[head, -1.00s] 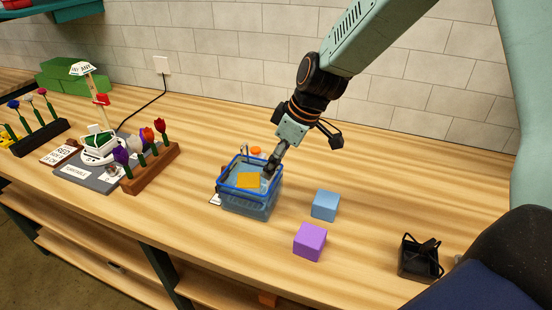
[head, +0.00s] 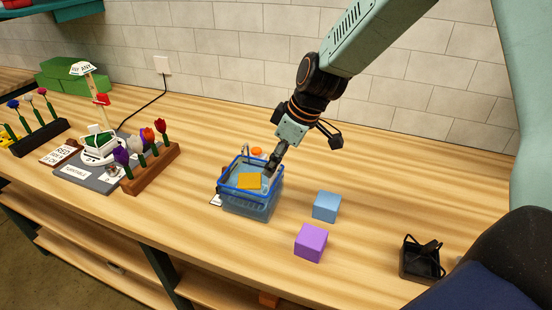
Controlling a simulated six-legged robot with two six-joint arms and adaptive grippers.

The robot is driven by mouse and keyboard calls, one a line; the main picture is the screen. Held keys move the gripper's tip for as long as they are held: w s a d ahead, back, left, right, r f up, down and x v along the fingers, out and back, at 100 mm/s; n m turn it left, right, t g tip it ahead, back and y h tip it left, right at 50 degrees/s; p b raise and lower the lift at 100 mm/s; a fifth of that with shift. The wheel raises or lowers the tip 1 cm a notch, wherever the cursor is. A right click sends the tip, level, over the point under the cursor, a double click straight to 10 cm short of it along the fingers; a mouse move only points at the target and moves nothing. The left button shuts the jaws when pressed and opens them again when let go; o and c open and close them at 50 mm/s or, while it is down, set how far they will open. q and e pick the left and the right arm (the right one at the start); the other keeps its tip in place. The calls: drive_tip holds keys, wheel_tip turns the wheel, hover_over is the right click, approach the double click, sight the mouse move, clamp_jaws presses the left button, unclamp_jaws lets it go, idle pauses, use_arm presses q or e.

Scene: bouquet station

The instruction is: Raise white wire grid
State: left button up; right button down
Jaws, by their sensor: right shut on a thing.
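A translucent blue container (head: 250,208) with a darker blue rim stands on the wooden bench near the middle of the head view. An orange-yellow flat piece (head: 249,181) shows inside it. My right gripper (head: 270,168) reaches down from the upper right to the container's right back rim. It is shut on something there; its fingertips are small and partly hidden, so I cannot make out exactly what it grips. A white wire grid cannot be told apart clearly; only faint pale lines show inside the blue walls. My left gripper is not in view.
A light blue cube (head: 326,205) and a purple cube (head: 311,242) sit right of the container. A black open box (head: 421,261) stands at the far right. The bench behind the cubes is clear.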

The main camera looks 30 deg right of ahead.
drive_tip(key=shift+r, duration=0.1)
wheel_tip(320, 180, up, 8)
drive_tip(key=p, duration=0.5)
drive_tip(key=shift+p, duration=0.4)
drive_tip(key=shift+w, duration=0.2)
drive_tip(key=shift+d, duration=0.1)
drive_tip(key=c, duration=1.1)
unclamp_jaws()
drive_tip(key=shift+c, duration=0.2)
drive_tip(key=o, duration=0.4)
drive_tip(key=shift+s, duration=0.3)
drive_tip(key=shift+o, duration=0.3)
drive_tip(key=shift+w, duration=0.1)
drive_tip(key=shift+w, duration=0.1)
